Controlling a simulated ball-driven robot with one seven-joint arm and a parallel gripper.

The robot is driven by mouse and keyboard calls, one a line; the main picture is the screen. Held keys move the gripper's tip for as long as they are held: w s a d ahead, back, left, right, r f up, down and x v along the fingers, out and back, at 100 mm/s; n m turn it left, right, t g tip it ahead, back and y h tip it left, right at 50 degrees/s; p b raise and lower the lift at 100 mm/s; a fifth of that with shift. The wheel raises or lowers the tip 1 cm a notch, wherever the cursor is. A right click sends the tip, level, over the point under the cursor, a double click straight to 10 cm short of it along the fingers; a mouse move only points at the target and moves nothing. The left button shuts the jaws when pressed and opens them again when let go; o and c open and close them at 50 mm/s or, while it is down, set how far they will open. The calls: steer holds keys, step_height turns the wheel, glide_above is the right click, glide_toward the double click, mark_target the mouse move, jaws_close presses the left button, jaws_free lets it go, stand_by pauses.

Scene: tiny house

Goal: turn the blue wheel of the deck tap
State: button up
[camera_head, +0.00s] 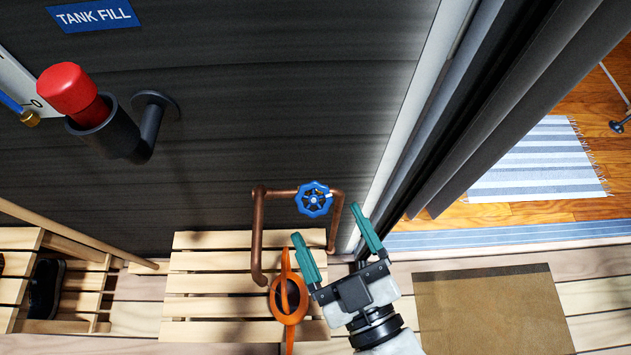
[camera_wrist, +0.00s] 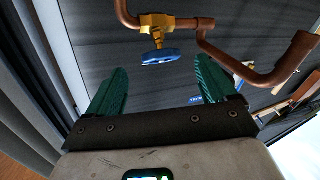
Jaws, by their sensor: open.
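The blue wheel (camera_head: 314,199) of the deck tap sits on a copper pipe (camera_head: 257,225) that stands out from the dark wall above a slatted wooden deck box. The gripper's fingers (camera_wrist: 158,80) touch nothing that I can see.
An orange watering can (camera_head: 290,300) stands on the slatted wood (camera_head: 220,285) just left of my gripper. A red-capped black pipe fitting (camera_head: 90,110) juts from the wall at upper left. A brown doormat (camera_head: 490,310) and an open doorway lie to the right.

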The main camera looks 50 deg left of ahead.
mark_target(318, 207)
steer(key=p+x, duration=0.1)
steer(key=x, duration=0.7)
steer(key=shift+s, duration=0.1)
steer(key=shift+d, duration=0.1)
steer(key=c, duration=1)
